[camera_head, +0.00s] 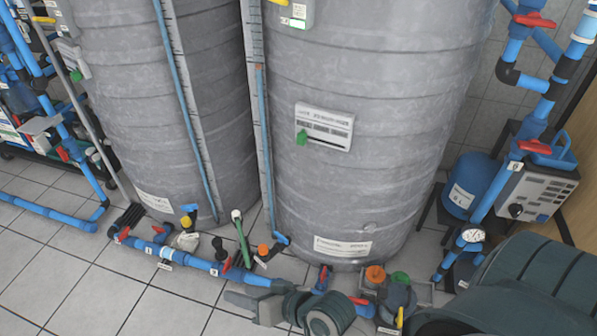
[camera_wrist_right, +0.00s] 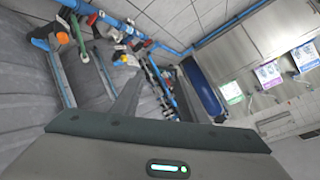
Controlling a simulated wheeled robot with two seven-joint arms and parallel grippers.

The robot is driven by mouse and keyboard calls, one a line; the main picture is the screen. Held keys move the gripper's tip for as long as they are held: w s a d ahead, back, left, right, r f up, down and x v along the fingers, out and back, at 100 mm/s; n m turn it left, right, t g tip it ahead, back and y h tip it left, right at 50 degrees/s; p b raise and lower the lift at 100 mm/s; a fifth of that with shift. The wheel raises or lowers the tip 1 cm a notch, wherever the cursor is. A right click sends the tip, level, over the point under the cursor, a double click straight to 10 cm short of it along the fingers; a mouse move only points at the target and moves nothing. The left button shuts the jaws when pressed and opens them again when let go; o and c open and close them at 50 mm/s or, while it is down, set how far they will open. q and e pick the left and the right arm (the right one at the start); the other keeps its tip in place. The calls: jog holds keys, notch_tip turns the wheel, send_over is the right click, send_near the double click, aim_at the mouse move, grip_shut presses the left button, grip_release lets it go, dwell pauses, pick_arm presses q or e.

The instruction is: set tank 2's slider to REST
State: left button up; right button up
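Two large grey tanks stand side by side in the head view, the left tank (camera_head: 215,100) and the right tank (camera_head: 400,120). The right tank carries a white slider panel (camera_head: 328,123) with a green slider knob (camera_head: 302,137) at its left end. The left tank has a similar panel with a green knob (camera_head: 76,75) at its edge. The labels are too small to read, so I cannot tell which is tank 2. My right gripper (camera_head: 238,298) is low at the bottom centre, below and left of the right tank's panel, touching no slider. Its finger opening is unclear. My left gripper is out of view.
Blue pipes (camera_head: 195,262) with red and orange valves run along the floor before the tanks. A blue vessel (camera_head: 470,190) and a grey box (camera_head: 535,195) stand at right. The right wrist view shows steel cabinets (camera_wrist_right: 240,55). Tiled floor (camera_head: 60,280) is open at lower left.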

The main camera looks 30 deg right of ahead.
jog(key=w+a+r+m+t+y, duration=0.1)
jog(key=w+a+r+m+t, duration=0.1)
jog(key=w+r+m+t, duration=0.75)
jog(key=w+d+r+m+t+h, duration=0.3)
jog(key=w+d+r+m+h, duration=0.25)
jog(key=r+m, duration=0.35)
jog(key=w+d+m+g+h, duration=0.25)
jog(key=d+m+h, duration=0.45)
jog(key=m+h, duration=0.5)
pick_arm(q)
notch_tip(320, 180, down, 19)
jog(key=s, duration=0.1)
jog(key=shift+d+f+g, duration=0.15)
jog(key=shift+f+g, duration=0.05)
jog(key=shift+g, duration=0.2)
pick_arm(e)
jog(key=d+f+m+g+h, duration=0.4)
jog(key=d+f+m+g, duration=0.3)
jog(key=m+g, duration=0.4)
jog(key=m, duration=0.4)
jog(key=shift+f+h, duration=0.15)
jog(key=shift+h, duration=0.2)
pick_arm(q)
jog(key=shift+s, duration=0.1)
pick_arm(e)
jog(key=shift+w+d, duration=0.1)
